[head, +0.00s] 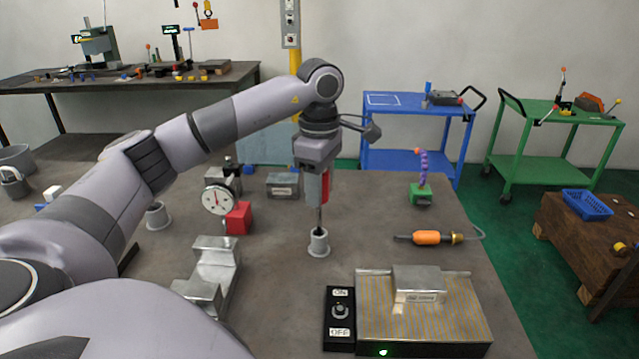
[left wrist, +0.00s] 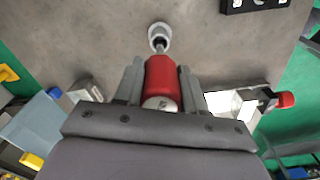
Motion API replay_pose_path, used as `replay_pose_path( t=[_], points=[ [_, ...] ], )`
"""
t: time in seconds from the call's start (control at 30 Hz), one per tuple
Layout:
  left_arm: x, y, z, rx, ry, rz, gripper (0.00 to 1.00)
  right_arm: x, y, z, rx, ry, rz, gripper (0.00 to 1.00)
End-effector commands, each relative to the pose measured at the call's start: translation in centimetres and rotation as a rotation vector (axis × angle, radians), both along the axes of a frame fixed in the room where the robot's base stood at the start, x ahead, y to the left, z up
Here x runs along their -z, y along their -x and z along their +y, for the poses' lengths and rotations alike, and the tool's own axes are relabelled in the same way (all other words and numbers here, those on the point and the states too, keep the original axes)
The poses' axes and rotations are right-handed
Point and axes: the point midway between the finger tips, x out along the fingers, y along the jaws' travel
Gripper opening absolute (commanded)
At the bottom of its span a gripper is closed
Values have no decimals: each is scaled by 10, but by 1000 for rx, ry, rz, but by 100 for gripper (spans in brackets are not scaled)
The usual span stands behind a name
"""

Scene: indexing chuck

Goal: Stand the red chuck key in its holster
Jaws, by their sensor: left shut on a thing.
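My left gripper (head: 317,192) points down, shut on the red handle of the chuck key (head: 324,186). In the left wrist view the red handle (left wrist: 164,80) sits between the two grey fingers (left wrist: 162,88). The key is about upright, its thin metal shaft pointing down. A grey round holster (head: 318,244) stands on the table directly below. The dark lower end of the shaft meets the holster's mouth; how deep it sits is hidden. In the left wrist view the holster (left wrist: 159,37) lies in line with the shaft. My right gripper is not in view.
A second grey cup (head: 157,217), a dial gauge (head: 217,199), a red block (head: 238,218) and a grey V-shaped block (head: 216,272) stand left. A striped plate (head: 424,318), an ON/OFF box (head: 339,318) and an orange-handled tool (head: 427,238) lie right. Bare table surrounds the holster.

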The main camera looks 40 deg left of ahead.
Motion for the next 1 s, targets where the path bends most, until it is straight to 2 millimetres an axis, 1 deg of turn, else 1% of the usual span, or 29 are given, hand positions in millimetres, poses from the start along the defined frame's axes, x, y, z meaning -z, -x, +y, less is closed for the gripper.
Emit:
replay_pose_path(
  t=[1.0],
  points=[
    [26,0,0,0,0,-1,3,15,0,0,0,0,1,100]
  ],
)
